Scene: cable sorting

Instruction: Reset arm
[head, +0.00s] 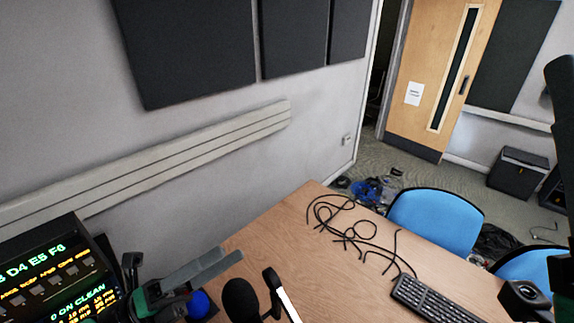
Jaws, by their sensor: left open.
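My left gripper (227,258) reaches in from the lower left, with two long grey fingers pointing up and to the right. The fingers are apart and I see nothing held between them. They show at the left edge of the wooden table (300,235), well left of the cables. Several thin black cables (352,235) lie loosely curled and tangled on the far part of the table.
A keyboard (438,301) lies at the table's right front. A round black foam-like object (240,298) stands near the gripper. Blue chairs (436,212) line the far right side. A lit panel (45,275) is at lower left. The middle tabletop is clear.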

